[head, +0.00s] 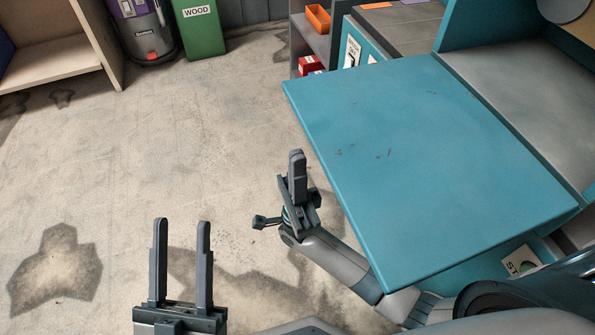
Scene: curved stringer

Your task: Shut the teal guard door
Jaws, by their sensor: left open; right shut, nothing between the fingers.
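The teal guard door (420,165) is a large flat panel at the right of the head view. It stands open, jutting out to the left from the teal machine (480,25); its right side meets the machine's grey bed. My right gripper (296,155) is shut and empty, just left of the door's long left edge, with a narrow gap showing between them. My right forearm runs beside the door's lower corner, which hides part of it. My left gripper (182,222) is open and empty over the floor, further left and well away from the door.
A grey shelf (310,38) with an orange bin (318,18) and a red box (310,65) stands beyond the door. A green WOOD bin (198,30), a vacuum-like canister (148,35) and a wooden shelf (55,65) line the back left. The stained floor (170,150) between is clear.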

